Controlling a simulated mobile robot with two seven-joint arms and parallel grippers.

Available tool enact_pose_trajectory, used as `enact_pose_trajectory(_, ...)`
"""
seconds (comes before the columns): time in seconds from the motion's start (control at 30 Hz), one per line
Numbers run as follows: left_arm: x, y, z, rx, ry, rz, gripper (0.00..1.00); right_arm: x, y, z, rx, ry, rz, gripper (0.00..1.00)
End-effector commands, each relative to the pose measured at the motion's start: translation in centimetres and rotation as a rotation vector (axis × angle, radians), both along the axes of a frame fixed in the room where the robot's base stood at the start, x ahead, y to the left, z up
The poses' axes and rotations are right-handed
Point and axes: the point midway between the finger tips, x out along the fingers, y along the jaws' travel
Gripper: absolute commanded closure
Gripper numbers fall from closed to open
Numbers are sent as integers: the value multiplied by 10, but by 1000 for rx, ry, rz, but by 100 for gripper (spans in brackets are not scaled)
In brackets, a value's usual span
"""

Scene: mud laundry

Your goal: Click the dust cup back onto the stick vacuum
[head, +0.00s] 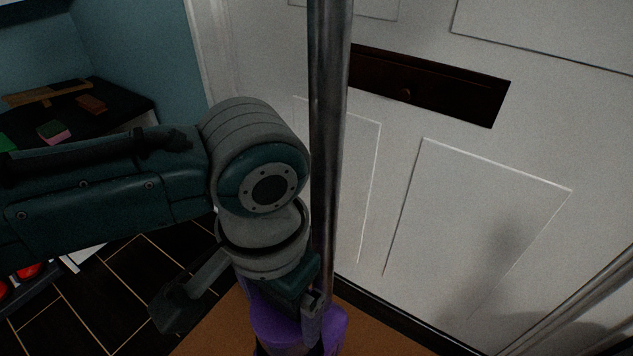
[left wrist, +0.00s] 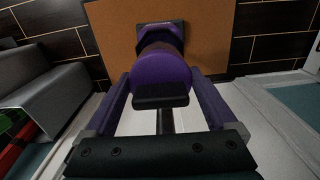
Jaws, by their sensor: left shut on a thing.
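The purple dust cup (head: 283,327) is low in the head view, partly hidden by my left wrist. My left gripper (head: 290,312) points down and is shut on it. In the left wrist view, the cup's round purple end (left wrist: 161,72) lies between the two fingers (left wrist: 162,82), with a dark tab in front of it. Beyond it are a brownish section and another purple part with a dark end. I cannot tell where the cup ends and the vacuum's body begins, nor whether they are joined. My right gripper is out of view.
A tall grey metal pole (head: 330,130) stands beside my left wrist; I cannot tell whether it belongs to the vacuum. Behind it is a white panelled door (head: 470,210) with a dark slot plate. A brown mat (head: 392,335) lies below. A dark counter (head: 110,103) is at left.

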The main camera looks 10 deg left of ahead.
Motion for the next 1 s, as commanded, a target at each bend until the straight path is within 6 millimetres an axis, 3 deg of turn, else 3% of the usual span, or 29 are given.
enact_pose_trajectory(1.0,0,0,-6,0,0,0,100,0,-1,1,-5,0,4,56)
